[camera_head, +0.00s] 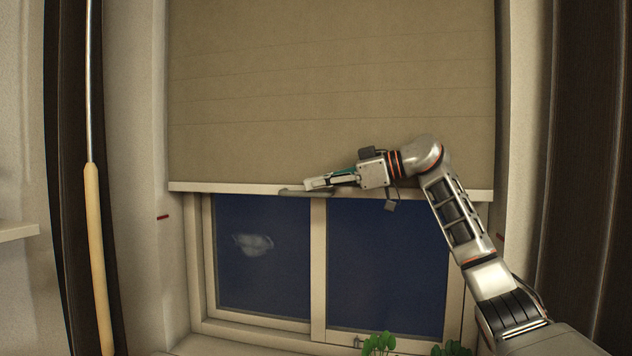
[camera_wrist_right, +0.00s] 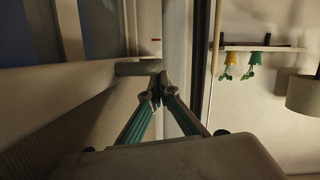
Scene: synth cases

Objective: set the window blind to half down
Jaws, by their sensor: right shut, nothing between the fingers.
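The beige window blind (camera_head: 330,90) hangs over the upper part of the window, and its top is out of view. Its pale bottom bar (camera_head: 230,188) is roughly level, with dark panes (camera_head: 262,255) bare below. A grey pull tab (camera_head: 292,193) sits at the middle of the bar. A small red mark (camera_head: 162,217) is on the left window reveal, a little lower than the bar. My right gripper (camera_head: 308,184) is shut and empty in front of the bar at the tab; contact is unclear. The upside-down wrist view shows the closed fingertips (camera_wrist_right: 154,95) beside the tab (camera_wrist_right: 138,68).
A long rod with a wooden grip (camera_head: 95,240) stands at the left by a dark vertical strip. Green plants (camera_head: 380,343) are at the sill, below my right arm. The wrist view shows a shelf (camera_wrist_right: 262,47) with potted plants and a lampshade-like object (camera_wrist_right: 304,95).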

